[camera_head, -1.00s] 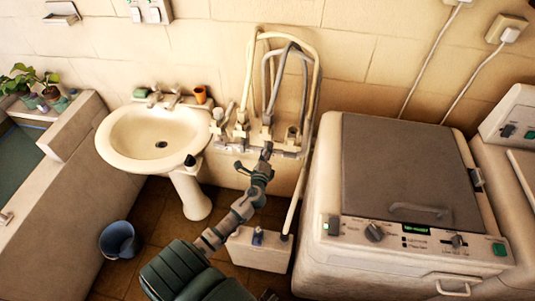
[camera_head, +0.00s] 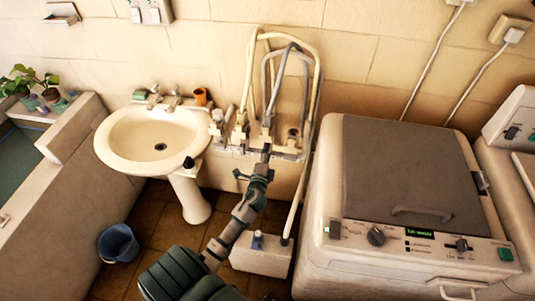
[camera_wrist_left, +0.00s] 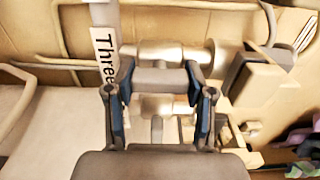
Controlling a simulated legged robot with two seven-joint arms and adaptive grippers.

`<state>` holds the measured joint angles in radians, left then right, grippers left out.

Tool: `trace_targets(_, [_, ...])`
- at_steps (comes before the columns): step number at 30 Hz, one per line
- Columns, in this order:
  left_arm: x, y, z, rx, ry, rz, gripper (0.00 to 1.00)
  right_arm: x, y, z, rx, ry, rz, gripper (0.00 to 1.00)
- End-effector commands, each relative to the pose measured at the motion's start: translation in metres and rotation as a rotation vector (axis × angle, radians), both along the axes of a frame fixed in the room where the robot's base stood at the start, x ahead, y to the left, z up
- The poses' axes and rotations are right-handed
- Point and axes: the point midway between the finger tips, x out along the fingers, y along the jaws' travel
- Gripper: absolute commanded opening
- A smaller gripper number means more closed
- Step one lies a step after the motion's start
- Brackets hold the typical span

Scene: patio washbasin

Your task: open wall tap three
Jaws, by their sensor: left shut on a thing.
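A row of wall taps with hoses stands on the wall right of the basin in the head view. Wall tap three (camera_wrist_left: 172,54) is a pale metal body in the left wrist view, with a label reading "Three" (camera_wrist_left: 104,52) beside it. In the head view it stands in the row (camera_head: 267,128), above my gripper's tip. My left gripper (camera_head: 266,153) reaches up to it from below. In the left wrist view my left gripper (camera_wrist_left: 160,98) has its two blue-padded fingers on either side of the tap's grey handle (camera_wrist_left: 160,78), shut on it. The fingertips partly hide the handle. My right gripper is not in view.
A white washbasin (camera_head: 125,146) stands left of the taps. A large machine with a grey lid (camera_head: 400,175) stands close on the right. A pale box (camera_head: 262,262) and a blue bucket (camera_head: 118,243) are on the floor. Hoses (camera_head: 316,80) loop above the taps.

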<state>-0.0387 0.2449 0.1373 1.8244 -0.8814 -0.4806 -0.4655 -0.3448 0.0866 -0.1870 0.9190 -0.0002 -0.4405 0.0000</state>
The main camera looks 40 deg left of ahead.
Motion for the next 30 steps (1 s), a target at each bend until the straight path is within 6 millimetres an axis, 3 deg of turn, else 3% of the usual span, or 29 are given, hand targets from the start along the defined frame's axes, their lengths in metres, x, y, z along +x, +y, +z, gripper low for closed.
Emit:
trace_targets(7, [-0.002, 0.004, -0.004, -0.003, 0.008, 0.011, 0.19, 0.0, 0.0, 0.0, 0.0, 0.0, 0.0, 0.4])
trace_targets(8, [-0.002, 0.004, -0.004, -0.003, 0.008, 0.01, 0.58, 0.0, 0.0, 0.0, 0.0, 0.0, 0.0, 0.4])
trace_targets(10, [-0.002, 0.003, -0.004, -0.003, 0.008, 0.009, 0.76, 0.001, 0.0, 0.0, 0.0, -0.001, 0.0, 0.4])
trace_targets(11, [-0.002, 0.003, -0.003, -0.003, 0.007, 0.008, 0.79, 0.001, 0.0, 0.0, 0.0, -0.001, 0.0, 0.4])
trace_targets(22, [-0.004, -0.002, -0.003, -0.002, 0.006, 0.002, 0.79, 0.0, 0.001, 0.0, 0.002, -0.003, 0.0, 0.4])
trace_targets(30, [-0.05, -0.026, -0.004, -0.005, 0.007, 0.004, 0.79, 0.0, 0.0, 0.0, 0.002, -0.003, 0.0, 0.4])
